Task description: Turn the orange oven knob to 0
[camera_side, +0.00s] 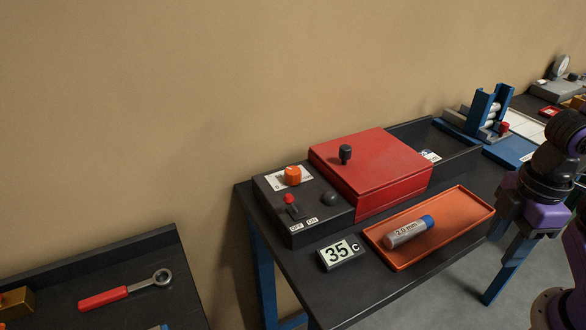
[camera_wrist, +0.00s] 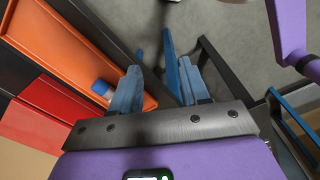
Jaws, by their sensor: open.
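The orange oven knob (camera_side: 292,175) stands on a white dial plate on the dark control box (camera_side: 308,205) in the side view. Its pointer and the dial marks are too small to read. The box joins the left side of the red oven (camera_side: 372,170). My gripper (camera_wrist: 158,86) is open and empty in the wrist view, with its two blue fingers apart. It is over the front-right edge of the bench, well away from the knob. The knob is not in the wrist view. My arm is at the right edge of the side view, and the fingers cannot be made out there.
A red switch (camera_side: 289,199) and a dark dome (camera_side: 329,198) share the control box. A "35 C" display (camera_side: 340,253) stands in front. An orange tray (camera_side: 472,212) holds a blue-capped tube (camera_side: 409,232). The oven lid has a dark upright knob (camera_side: 345,154).

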